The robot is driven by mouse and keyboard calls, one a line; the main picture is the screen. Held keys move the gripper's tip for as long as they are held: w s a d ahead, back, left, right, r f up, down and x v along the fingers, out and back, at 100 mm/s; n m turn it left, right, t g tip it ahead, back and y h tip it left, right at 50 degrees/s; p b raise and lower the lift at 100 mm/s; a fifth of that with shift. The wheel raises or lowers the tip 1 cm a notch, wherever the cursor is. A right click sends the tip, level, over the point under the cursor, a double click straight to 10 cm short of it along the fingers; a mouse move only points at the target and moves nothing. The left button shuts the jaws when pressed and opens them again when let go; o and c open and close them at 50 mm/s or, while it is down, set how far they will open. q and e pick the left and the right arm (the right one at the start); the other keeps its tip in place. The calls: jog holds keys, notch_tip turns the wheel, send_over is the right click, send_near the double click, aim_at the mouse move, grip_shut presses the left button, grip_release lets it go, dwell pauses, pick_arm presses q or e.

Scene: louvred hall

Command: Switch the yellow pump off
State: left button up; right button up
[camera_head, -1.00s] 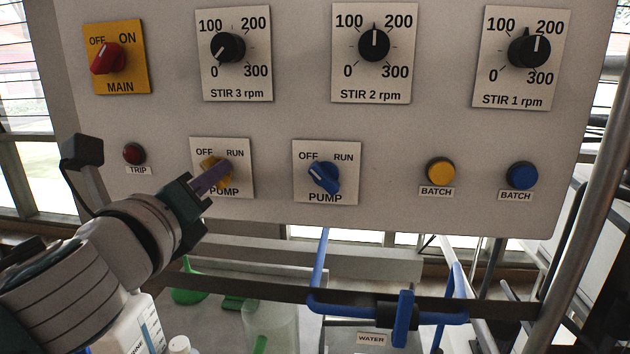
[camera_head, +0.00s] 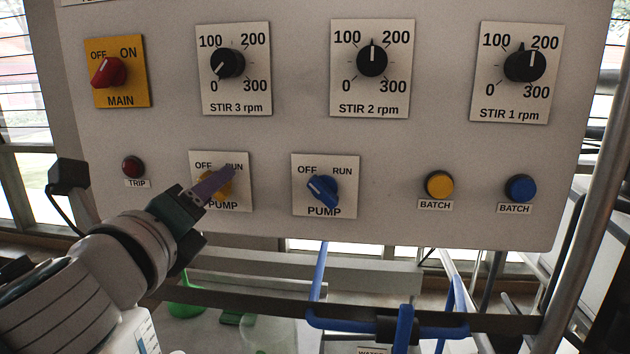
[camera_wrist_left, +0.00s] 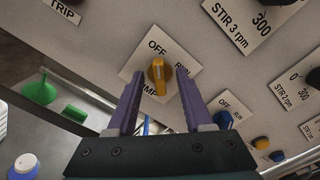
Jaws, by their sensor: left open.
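The yellow pump knob (camera_head: 226,189) sits on a white plate (camera_head: 241,203) marked OFF, RUN and PUMP, low on the panel. My left gripper (camera_head: 229,172) reaches in from the lower left, and its purple fingers cover part of the knob and plate in the head view. In the left wrist view, the open fingers (camera_wrist_left: 159,78) stand either side of the yellow knob (camera_wrist_left: 158,78), with gaps showing. The knob's pale mark points up towards the OFF word there. I cannot tell how close the fingertips are to the panel. My right gripper is not in view.
A blue pump knob (camera_head: 322,189) is just right, turned towards OFF. A red trip lamp (camera_head: 133,167) is left; the red MAIN switch (camera_head: 108,72) and stir dials (camera_head: 227,64) are above. Yellow (camera_head: 439,185) and blue (camera_head: 521,188) batch buttons are right. Blue pipes (camera_head: 319,275) run below.

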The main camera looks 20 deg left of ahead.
pick_arm(q)
jog(key=v, duration=0.6)
jog(key=shift+s, duration=0.35)
jog(key=shift+s, duration=0.1)
